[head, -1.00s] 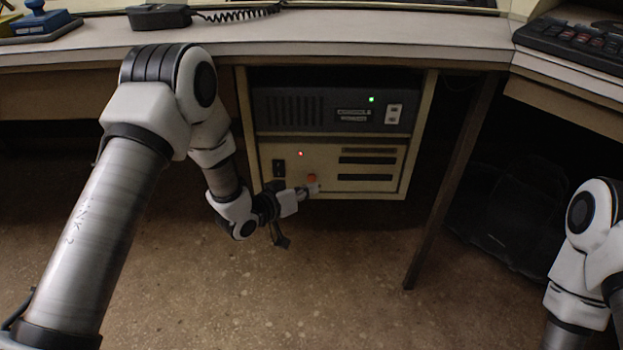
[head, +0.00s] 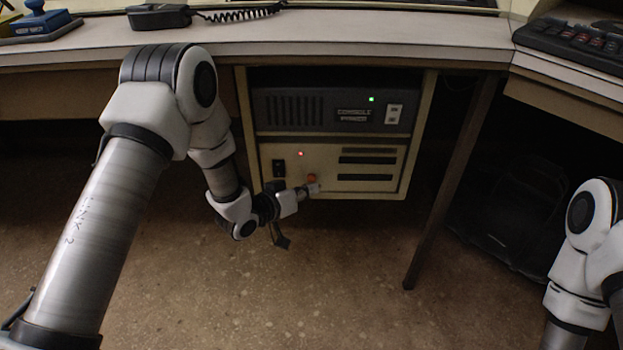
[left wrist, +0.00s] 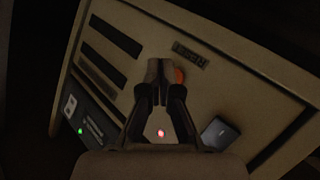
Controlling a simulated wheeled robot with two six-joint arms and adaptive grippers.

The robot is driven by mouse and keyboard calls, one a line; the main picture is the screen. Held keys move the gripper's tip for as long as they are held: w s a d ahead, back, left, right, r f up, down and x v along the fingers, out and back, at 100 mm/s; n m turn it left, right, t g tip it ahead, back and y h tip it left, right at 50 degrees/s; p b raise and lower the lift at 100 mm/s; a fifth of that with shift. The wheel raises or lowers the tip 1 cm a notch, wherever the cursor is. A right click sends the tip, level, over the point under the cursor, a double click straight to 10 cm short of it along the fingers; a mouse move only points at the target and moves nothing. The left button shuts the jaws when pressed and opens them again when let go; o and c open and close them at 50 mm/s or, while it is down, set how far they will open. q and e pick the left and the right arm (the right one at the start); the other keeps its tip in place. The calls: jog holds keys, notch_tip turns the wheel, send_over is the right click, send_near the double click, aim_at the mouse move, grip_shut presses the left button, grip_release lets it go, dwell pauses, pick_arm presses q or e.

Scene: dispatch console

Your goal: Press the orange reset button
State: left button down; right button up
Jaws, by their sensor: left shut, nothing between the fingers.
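The orange reset button (head: 312,178) is on the beige lower panel (head: 370,157) of the console unit under the desk. My left gripper (head: 314,188) is shut and empty, with its tips just below and in front of the button in the head view. In the left wrist view the shut fingertips (left wrist: 160,70) partly cover the orange button (left wrist: 179,76), which shows beside them. I cannot tell whether the tips touch the button or the panel. The right arm shows at the right edge, but its gripper is out of view.
A black rocker switch (head: 279,168) and a red light (head: 301,154) sit near the button. The dark upper unit (head: 335,108) has a green light. The desk top (head: 350,35) overhangs the unit, and a table leg (head: 450,185) stands to its right. The floor below is clear.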

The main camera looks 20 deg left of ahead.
pick_arm(q)
jog(key=shift+w+a+r, duration=0.1)
jog(key=shift+w, duration=0.25)
jog(key=shift+w+a+p, duration=0.1)
jog(key=shift+w+p, duration=0.25)
jog(key=shift+w, duration=0.1)
dwell(0.5)
jog(key=shift+s, duration=0.1)
jog(key=shift+s+d+p, duration=0.25)
jog(key=shift+s+p, duration=0.15)
jog(key=shift+s, duration=0.3)
